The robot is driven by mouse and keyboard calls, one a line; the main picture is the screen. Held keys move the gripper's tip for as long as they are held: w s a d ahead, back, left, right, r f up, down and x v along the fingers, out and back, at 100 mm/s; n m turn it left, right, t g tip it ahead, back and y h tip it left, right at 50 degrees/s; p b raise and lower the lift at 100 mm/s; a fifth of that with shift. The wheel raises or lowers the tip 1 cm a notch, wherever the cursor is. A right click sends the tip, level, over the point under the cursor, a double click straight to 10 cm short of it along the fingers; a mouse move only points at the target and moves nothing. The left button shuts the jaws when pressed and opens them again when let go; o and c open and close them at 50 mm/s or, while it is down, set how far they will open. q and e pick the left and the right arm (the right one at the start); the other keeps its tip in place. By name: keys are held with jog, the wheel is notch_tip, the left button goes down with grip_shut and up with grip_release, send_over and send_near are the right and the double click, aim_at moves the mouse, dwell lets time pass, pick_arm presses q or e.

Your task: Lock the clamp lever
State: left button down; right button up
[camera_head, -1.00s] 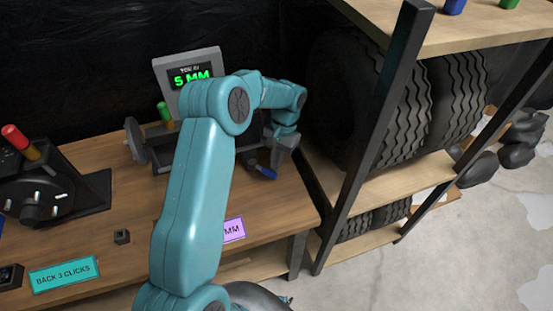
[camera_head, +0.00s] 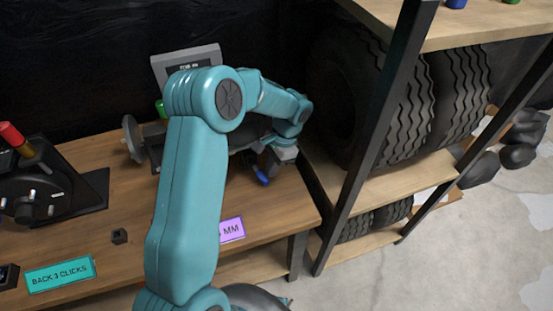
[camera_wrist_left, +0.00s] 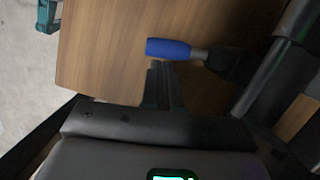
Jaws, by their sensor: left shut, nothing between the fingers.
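The clamp lever has a blue handle (camera_head: 262,178), low at the right end of the bench, partly hidden behind my left gripper (camera_head: 266,163). In the left wrist view the blue handle (camera_wrist_left: 168,48) lies sideways on a short metal rod that runs into a dark part at the right. My left gripper (camera_wrist_left: 161,70) is shut and empty, its fingertips right beside the handle's near side. I cannot tell whether they touch it. The dark device that bears the lever is largely hidden behind my left arm. My right gripper is not in view.
A grey display (camera_head: 186,58) stands behind my arm, its reading hidden. A dial unit (camera_head: 40,200) and a teal label (camera_head: 60,274) are at the left, a purple label (camera_head: 231,230) at the front edge. A shelf post (camera_head: 378,130) and tyres stand close on the right.

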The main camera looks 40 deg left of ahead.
pick_arm(q)
jog(key=shift+s+m+y, duration=0.3)
jog(key=shift+s+m, duration=0.5)
jog(key=shift+m, duration=0.4)
jog(key=shift+d, duration=0.1)
